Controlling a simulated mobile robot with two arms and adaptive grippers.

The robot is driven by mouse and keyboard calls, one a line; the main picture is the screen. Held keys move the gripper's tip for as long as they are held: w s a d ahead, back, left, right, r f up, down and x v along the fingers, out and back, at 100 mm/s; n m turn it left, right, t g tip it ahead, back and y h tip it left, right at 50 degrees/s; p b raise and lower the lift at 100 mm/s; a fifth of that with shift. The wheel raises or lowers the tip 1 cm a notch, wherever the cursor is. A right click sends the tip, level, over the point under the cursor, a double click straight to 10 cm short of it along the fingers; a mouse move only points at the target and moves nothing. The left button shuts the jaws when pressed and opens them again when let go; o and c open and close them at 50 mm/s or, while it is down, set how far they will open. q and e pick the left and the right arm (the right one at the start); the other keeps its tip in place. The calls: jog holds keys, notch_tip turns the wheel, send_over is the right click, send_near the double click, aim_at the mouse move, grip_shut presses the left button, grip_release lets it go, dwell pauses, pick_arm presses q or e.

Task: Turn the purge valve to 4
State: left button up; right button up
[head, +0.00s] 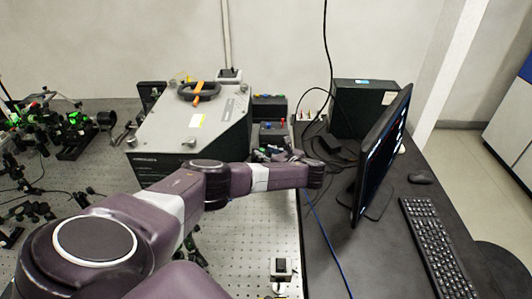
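I cannot make out the purge valve or its number marks for certain. A grey spectrometer box (190,125) with a black front stands on the perforated bench. Just right of it are small dark units (270,104) with coloured knobs or plugs. My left arm reaches from the lower left across the front of the box. My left gripper (278,152) is near the box's right front side, close to the dark units, and partly hidden behind my wrist. Its fingers are too small and covered to tell open from shut. My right gripper is not in view.
A monitor (383,150), a keyboard (440,245) and a mouse (420,178) are on the dark desk at right, with a black computer case (362,108) behind. Cables run near my wrist. Optics (70,130) crowd the left. A small box (281,268) sits at the bench front.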

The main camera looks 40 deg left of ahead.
pick_arm(q)
grip_shut()
